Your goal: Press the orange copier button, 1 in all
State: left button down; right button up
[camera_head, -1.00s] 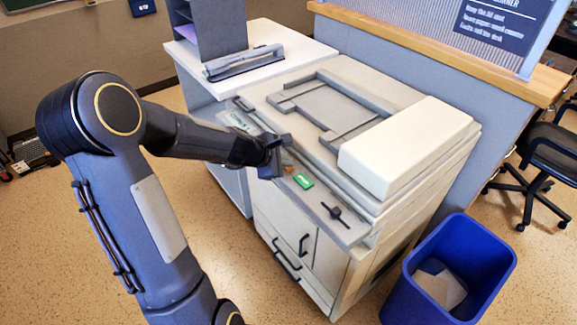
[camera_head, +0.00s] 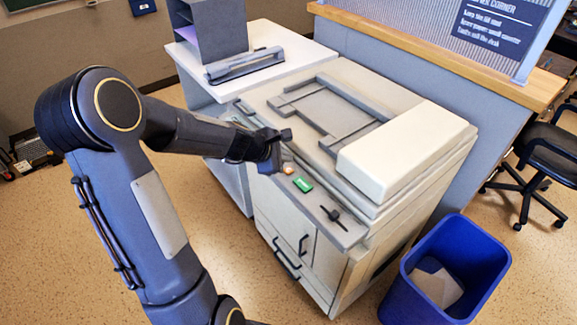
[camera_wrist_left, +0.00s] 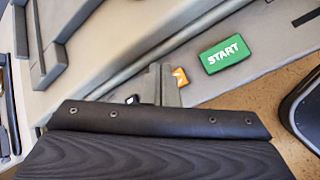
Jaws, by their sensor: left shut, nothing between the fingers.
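The orange button (camera_head: 289,169) is on the front control strip of the beige copier (camera_head: 345,228), just left of the green START button (camera_head: 302,184). My left gripper (camera_head: 276,160) is shut and empty, over the strip just left of the orange button. In the left wrist view the shut fingers (camera_wrist_left: 162,78) lie beside the orange button (camera_wrist_left: 180,76) and partly cover its left side. The green START button (camera_wrist_left: 224,54) is fully visible there. I cannot tell whether the fingertips touch the orange button. My right gripper is not in view.
A dark lever (camera_head: 333,212) sits on the strip right of the green button. A white table (camera_head: 290,62) with a grey stapler-like device (camera_head: 243,67) stands behind left. A blue bin (camera_head: 446,270) stands at the copier's right, and a partition (camera_head: 450,110) behind it.

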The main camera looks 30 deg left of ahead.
aim_at(285, 171)
pick_arm(q)
notch_tip(285, 171, up, 3)
jog(key=shift+r+p, duration=0.2)
jog(key=shift+p, duration=0.95)
